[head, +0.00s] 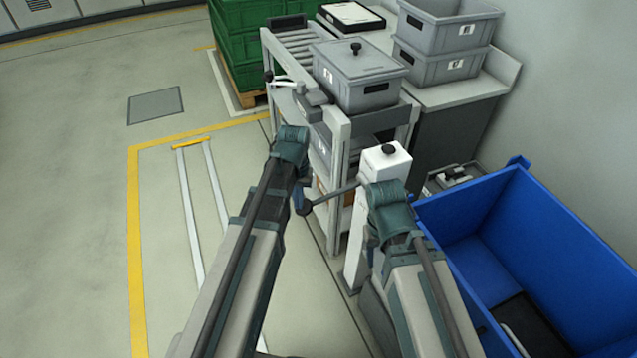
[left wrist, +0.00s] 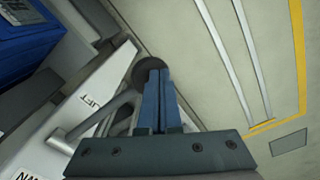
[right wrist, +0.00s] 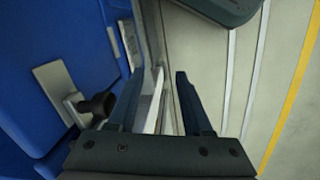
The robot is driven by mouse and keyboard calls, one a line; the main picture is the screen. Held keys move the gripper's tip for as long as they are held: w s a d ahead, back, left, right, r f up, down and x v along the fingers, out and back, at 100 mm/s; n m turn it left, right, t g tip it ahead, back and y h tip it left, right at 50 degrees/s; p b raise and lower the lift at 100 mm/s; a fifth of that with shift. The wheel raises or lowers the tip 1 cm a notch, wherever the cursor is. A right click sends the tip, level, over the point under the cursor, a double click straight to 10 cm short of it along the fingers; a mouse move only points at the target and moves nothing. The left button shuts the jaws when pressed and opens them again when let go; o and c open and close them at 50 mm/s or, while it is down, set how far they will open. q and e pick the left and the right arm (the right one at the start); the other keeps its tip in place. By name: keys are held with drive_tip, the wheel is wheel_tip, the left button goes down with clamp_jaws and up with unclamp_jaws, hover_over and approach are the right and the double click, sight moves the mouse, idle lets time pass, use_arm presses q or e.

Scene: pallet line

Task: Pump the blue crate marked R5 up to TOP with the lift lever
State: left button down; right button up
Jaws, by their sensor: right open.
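The large blue crate (head: 560,215) stands at the right of the head view; I see no R5 mark. The white lift post (head: 385,158) stands beside it, lettered in the left wrist view (left wrist: 85,95). The lift lever (head: 335,196) extends left from the post and ends in a dark round knob (head: 307,209). My left gripper (left wrist: 157,72) is shut, its fingers together across the knob; I cannot tell whether they touch it. My right gripper (right wrist: 156,82) is open and empty near the blue crate. In the head view my arm hides its fingers.
A roller rack (head: 343,135) with a lidded grey bin (head: 358,75) stands behind the lever. Grey crates (head: 450,35) stand on a counter at the back right. Green crates (head: 240,45) are on a pallet at the back. The floor at left is clear.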

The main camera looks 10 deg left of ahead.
use_arm(q)
drive_tip(key=shift+f, duration=0.3)
wheel_tip(320, 180, up, 11)
drive_tip(key=w+d+p, duration=0.1)
drive_tip(key=p, duration=0.9)
drive_tip(key=shift+d+f, duration=0.2)
drive_tip(key=shift+d, duration=0.15)
drive_tip(key=shift+f, duration=0.15)
